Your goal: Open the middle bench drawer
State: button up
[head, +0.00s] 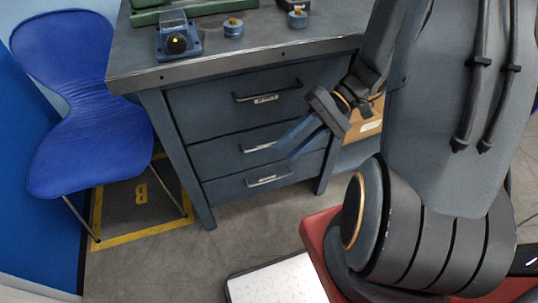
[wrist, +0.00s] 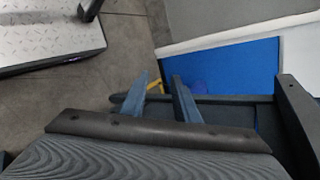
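The grey bench (head: 181,136) has three stacked drawers, all looking shut. The middle drawer (head: 222,149) has a pale bar handle (head: 258,148) with a small label. My gripper (head: 284,153) points down and left in front of the right part of the middle drawer, its blue fingertips near the handle's right end. I cannot tell whether they touch it. In the wrist view the two fingers (wrist: 160,78) stand apart with nothing seen between them. A dark bar and panel lie behind them there; I cannot tell which bench part they are.
The top drawer handle (head: 268,92) is above and the bottom drawer handle (head: 268,180) below. A blue chair (head: 92,130) stands left of the bench. A cardboard box (head: 361,124) is partly hidden behind my arm. Small devices (head: 177,38) sit on the bench top.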

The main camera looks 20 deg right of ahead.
jog(key=w+d+f+m+t+y+b, duration=0.2)
jog(key=w+d+f+t+y+b, duration=0.15)
jog(key=w+f+b, duration=0.35)
jog(key=m+t+y+b, duration=0.1)
jog(key=t+b, duration=0.4)
send_near(271, 145)
jog(key=x, duration=0.7)
jog(key=b+x, duration=0.1)
jog(key=x, duration=0.2)
jog(key=shift+w+d+f, duration=0.1)
jog(key=shift+w+f, duration=0.05)
jog(key=shift+f, duration=0.1)
grip_shut()
